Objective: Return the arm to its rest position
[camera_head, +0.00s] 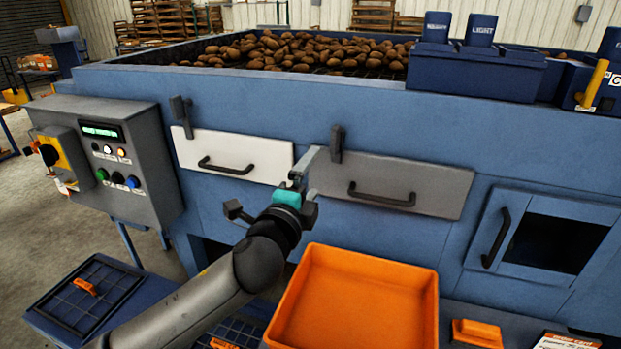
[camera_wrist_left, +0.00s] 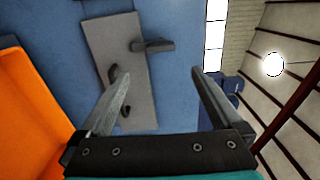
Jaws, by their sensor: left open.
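My left arm comes in from the bottom left of the head view. Its left gripper (camera_head: 306,166), with a teal band, is raised in front of the blue grader (camera_head: 330,105), near the gap between the white panel (camera_head: 235,155) and the grey panel (camera_head: 405,183). In the left wrist view the two fingers of the gripper (camera_wrist_left: 157,78) stand wide apart with nothing between them. The grey panel (camera_wrist_left: 112,45) with its handle and a dark latch (camera_wrist_left: 155,45) shows beyond them. I cannot tell whether a fingertip touches the grader. My right gripper is not in view.
An orange bin (camera_head: 355,305) stands below and right of the gripper. A grey control box (camera_head: 110,155) juts out at left. A framed hatch (camera_head: 490,240) with a black handle is at right. Potatoes (camera_head: 300,50) lie on top of the grader.

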